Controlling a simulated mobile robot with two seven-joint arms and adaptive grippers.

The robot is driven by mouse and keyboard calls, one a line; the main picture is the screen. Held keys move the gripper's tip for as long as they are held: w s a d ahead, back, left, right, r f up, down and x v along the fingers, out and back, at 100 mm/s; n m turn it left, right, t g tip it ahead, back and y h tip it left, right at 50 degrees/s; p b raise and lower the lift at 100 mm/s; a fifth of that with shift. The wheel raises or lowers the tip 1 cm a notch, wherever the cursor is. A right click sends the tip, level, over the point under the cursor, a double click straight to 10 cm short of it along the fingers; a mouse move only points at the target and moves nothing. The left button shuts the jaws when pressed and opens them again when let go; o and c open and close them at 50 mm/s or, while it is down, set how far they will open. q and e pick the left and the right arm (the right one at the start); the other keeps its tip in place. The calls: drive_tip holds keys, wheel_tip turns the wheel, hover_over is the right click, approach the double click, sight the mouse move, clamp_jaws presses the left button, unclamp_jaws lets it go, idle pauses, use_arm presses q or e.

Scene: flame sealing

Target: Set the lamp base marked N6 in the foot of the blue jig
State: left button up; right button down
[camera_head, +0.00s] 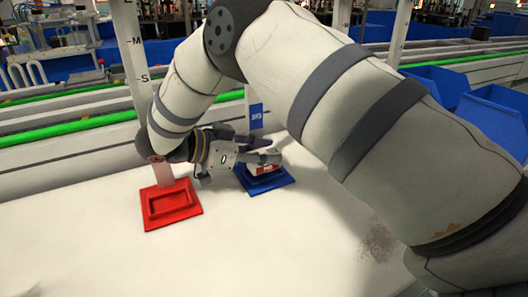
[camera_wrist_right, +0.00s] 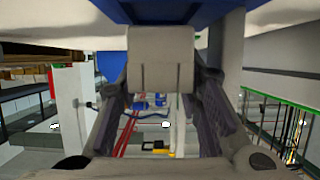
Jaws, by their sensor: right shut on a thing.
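The blue jig (camera_head: 285,180) stands on the white table, with a blue plate (camera_head: 256,116) on its upright. My right gripper (camera_head: 265,158) is over its foot, shut on a small white block with red marks, the lamp base (camera_head: 257,171). The block is at or just above the foot; I cannot tell whether it is fully seated. Its marking is not readable. In the right wrist view the pale block (camera_wrist_right: 161,60) sits between the fingers, close to the blue foot (camera_wrist_right: 175,11) at the top. My left gripper is not in view.
A red jig (camera_head: 190,211) with an empty square recess stands left of the blue one, its upright partly behind my arm. My right arm covers much of the table's right side. The front of the table (camera_head: 240,250) is clear. Blue bins (camera_head: 495,115) stand at the right.

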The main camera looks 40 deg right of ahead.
drive_tip(key=shift+f, duration=0.8)
drive_tip(key=c, duration=1.1)
unclamp_jaws()
drive_tip(key=shift+o, duration=0.2)
drive_tip(key=shift+r, duration=0.1)
drive_tip(key=shift+w+a+r, duration=0.1)
drive_tip(key=shift+w+a, duration=0.05)
drive_tip(key=shift+a, duration=0.1)
drive_tip(key=v, duration=1.1)
drive_tip(key=shift+a, duration=0.2)
